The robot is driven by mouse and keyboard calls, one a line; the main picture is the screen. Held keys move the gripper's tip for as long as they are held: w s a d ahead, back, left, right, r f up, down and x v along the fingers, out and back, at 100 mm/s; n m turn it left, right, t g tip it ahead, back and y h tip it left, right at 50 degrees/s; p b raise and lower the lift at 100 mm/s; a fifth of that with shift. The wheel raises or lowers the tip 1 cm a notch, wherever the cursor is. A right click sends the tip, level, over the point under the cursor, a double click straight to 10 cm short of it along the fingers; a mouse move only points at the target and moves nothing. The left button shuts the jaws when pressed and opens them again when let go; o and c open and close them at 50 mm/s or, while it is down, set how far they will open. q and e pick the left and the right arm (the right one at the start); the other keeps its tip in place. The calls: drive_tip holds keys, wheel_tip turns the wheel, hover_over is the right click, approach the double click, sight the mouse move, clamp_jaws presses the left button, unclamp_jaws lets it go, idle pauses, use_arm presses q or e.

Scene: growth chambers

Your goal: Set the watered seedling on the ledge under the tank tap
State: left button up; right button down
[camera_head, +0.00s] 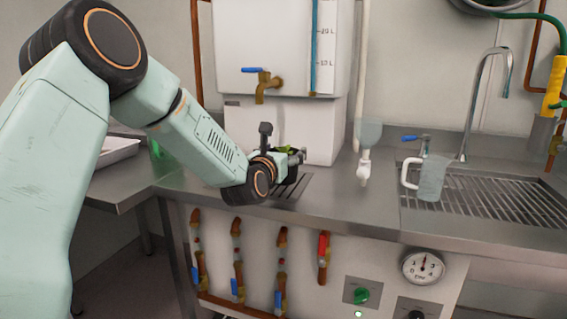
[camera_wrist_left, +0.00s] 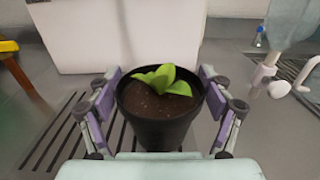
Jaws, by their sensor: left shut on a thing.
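The seedling (camera_wrist_left: 165,80) has green leaves in dark soil and stands upright in a black pot (camera_wrist_left: 160,132). My left gripper (camera_wrist_left: 160,110) is shut around the pot, with a finger on each side. In the head view my left gripper (camera_head: 292,165) is over the slotted ledge (camera_head: 290,188), and only a little green of the seedling (camera_head: 284,149) shows there. Whether the pot touches the slots is hidden. The white tank (camera_head: 285,50) has a brass tap (camera_head: 266,84) with a blue lever, above and to the left of the gripper. My right gripper is not in view.
Valves and a gauge (camera_head: 423,267) are below.

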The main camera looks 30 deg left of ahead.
use_arm(q)
drive_tip(key=shift+f, duration=0.8)
drive_tip(key=shift+w+f, duration=0.15)
drive_tip(key=shift+f, duration=0.2)
drive_tip(key=shift+w, duration=0.2)
drive_tip(key=o, duration=1.1)
drive_tip(key=shift+s, duration=0.15)
drive_tip(key=shift+o, duration=0.8)
drive_tip(key=shift+s, duration=0.15)
drive_tip(key=shift+o, duration=0.6)
drive_tip(key=shift+w, duration=0.25)
drive_tip(key=shift+s, duration=0.1)
